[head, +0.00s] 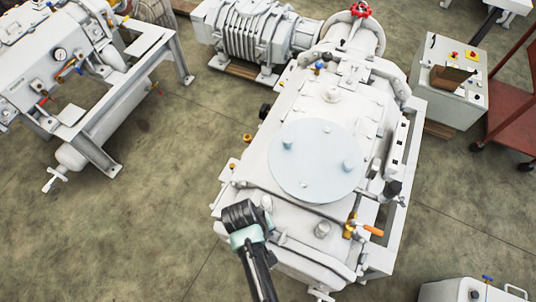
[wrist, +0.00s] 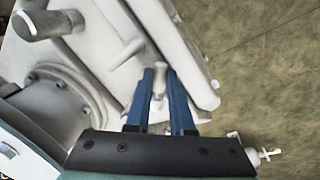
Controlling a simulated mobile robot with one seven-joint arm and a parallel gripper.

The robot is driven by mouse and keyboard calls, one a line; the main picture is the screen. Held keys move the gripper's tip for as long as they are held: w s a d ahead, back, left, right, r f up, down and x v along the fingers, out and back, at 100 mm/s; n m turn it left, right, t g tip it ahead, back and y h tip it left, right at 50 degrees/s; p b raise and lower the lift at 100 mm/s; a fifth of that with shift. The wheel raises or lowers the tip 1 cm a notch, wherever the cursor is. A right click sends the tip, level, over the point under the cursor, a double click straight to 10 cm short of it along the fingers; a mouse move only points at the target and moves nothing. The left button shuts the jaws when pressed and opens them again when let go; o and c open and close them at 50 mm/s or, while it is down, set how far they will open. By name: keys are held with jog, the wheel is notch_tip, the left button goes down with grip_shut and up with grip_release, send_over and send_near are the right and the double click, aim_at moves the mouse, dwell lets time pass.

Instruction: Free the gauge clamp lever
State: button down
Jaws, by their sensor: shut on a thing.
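In the wrist view my gripper (wrist: 160,73) has two blue fingers reaching onto the pale machine. They are shut on a small pale lever-like piece (wrist: 160,66), which shows between and just past the fingertips. I take it for the clamp lever, but I cannot tell its exact shape. In the head view my dark gripper body (head: 240,214) is over the left front edge of the central white machine (head: 345,105); its fingers are not clear there. A round dial gauge (head: 60,55) shows on the other machine at the left. No gauge is clear beside my fingers.
A brass valve with an orange handle (head: 372,230) is on the central machine's front right. A thick stub (wrist: 45,24) stands left of my fingers in the wrist view. A control box (head: 450,85) stands at the right. Bare floor (head: 150,210) lies to the left.

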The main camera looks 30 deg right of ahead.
jog(key=m, duration=0.1)
jog(key=a+m, duration=0.1)
jog(key=m, duration=0.2)
jog(key=shift+w+a+m+g, duration=0.3)
jog(key=shift+w+a+g, duration=0.1)
jog(key=shift+w+a+m+g+y, duration=0.15)
jog(key=shift+w+a+m, duration=0.1)
jog(key=shift+m, duration=0.6)
jog(key=shift+w+a+m+g+y, duration=0.1)
jog(key=shift+w+a+m, duration=0.15)
jog(key=shift+m, duration=0.65)
jog(key=shift+w+a+m+g+y, duration=0.15)
jog(key=shift+w+a+m, duration=0.1)
jog(key=shift+m, duration=0.6)
jog(key=c, duration=0.8)
grip_release()
jog(key=r, duration=0.4)
jog(key=w+a+r, duration=0.1)
jog(key=r, duration=0.3)
jog(key=w+r, duration=0.1)
jog(key=r, duration=0.3)
jog(key=shift+a+r+b, duration=0.25)
jog(key=shift+r+b, duration=0.15)
